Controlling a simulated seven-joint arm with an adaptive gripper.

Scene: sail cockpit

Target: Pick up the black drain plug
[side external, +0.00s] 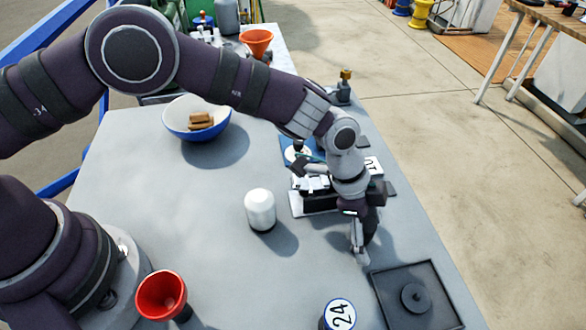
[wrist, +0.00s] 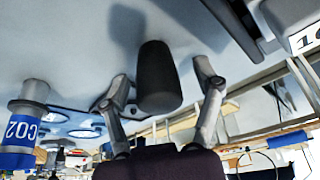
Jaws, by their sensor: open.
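A black tapered cylinder, which looks like the drain plug (wrist: 158,77), shows in the wrist view against the grey table. My gripper (wrist: 165,88) is open, with one finger on each side of it. A gap shows on both sides near the fingertips. In the side view my gripper (side external: 359,250) points down near the table's right edge. A dark shape there is partly hidden by the fingers, and I cannot tell plug from gripper.
A black square tray (side external: 390,312) with a round raised centre lies at the front right. A white-topped cylinder (side external: 260,208), a "24" canister (side external: 339,315) and a red funnel (side external: 162,294) stand on the table (side external: 130,200). A blue bowl (side external: 181,133) is further back. The table's left middle is clear.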

